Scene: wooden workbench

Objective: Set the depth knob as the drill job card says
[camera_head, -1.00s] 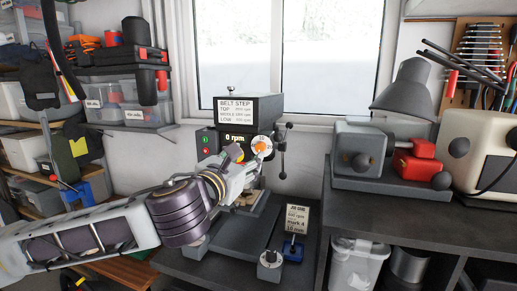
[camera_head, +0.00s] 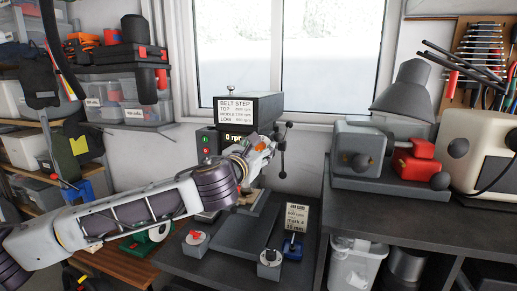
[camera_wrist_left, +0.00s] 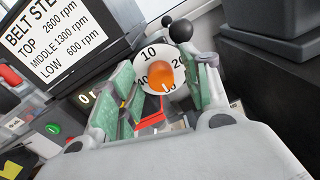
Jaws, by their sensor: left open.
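The orange depth knob (camera_wrist_left: 162,77) sits on a white dial (camera_wrist_left: 148,54) marked 10, 20 and 40 in the left wrist view. Its pale pointer line faces the bottom of that picture; the dial's lower part is hidden. My left gripper (camera_wrist_left: 166,92) is open, its green-padded fingers either side of the knob, with no clear contact visible. In the head view the left gripper (camera_head: 259,148) is at the drill head (camera_head: 262,108) and partly covers the dial. The job card (camera_head: 296,217) stands at the bench front, with "mark 4" and "10 mm" faintly readable. My right gripper is out of view.
A belt step chart (camera_head: 236,110) is on the drill head, with an rpm display and green and red buttons below. A black-knobbed lever (camera_head: 282,145) is close to the gripper's right.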

